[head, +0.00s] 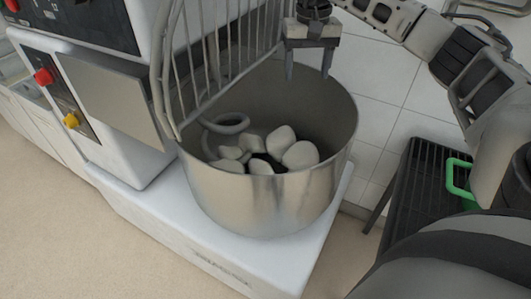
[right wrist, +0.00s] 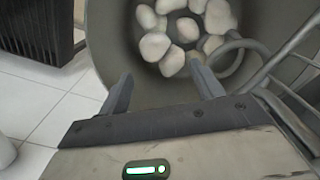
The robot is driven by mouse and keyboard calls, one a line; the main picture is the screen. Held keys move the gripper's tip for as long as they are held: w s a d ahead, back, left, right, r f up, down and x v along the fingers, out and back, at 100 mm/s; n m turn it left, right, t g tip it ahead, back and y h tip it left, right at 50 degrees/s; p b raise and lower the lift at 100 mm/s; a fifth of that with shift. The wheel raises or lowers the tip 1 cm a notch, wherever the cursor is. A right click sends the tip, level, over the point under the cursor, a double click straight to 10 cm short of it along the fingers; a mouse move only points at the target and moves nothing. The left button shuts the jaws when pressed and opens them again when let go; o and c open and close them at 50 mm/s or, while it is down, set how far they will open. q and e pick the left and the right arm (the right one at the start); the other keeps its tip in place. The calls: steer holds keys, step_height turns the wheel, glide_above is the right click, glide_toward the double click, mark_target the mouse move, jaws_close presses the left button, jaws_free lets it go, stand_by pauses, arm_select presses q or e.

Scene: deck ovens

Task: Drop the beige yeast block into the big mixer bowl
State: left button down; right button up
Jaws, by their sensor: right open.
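The big mixer bowl (head: 262,208) is steel and stands on the mixer's white base. It also fills the upper part of the right wrist view (right wrist: 112,38). Several pale, rounded lumps (head: 299,154) lie in the bowl and show in the right wrist view (right wrist: 172,62). I cannot tell whether the beige yeast block is among them. My right gripper (head: 308,73) is over the far side of the bowl, pointing down, with its fingers apart and nothing between them. It also shows in the right wrist view (right wrist: 163,74). My left gripper is not in view.
A curved mixing hook (head: 226,124) sits inside the bowl. A raised wire guard (head: 213,60) stands at the bowl's left and back. The mixer body (head: 110,90) is on the left. A dark slatted rack (head: 412,185) with a green-handled item (head: 452,178) stands at right.

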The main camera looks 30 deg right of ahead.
step_height(320, 180, up, 10)
steer(key=p, duration=0.1)
steer(key=shift+r, duration=0.25)
steer(key=shift+s+f, duration=0.1)
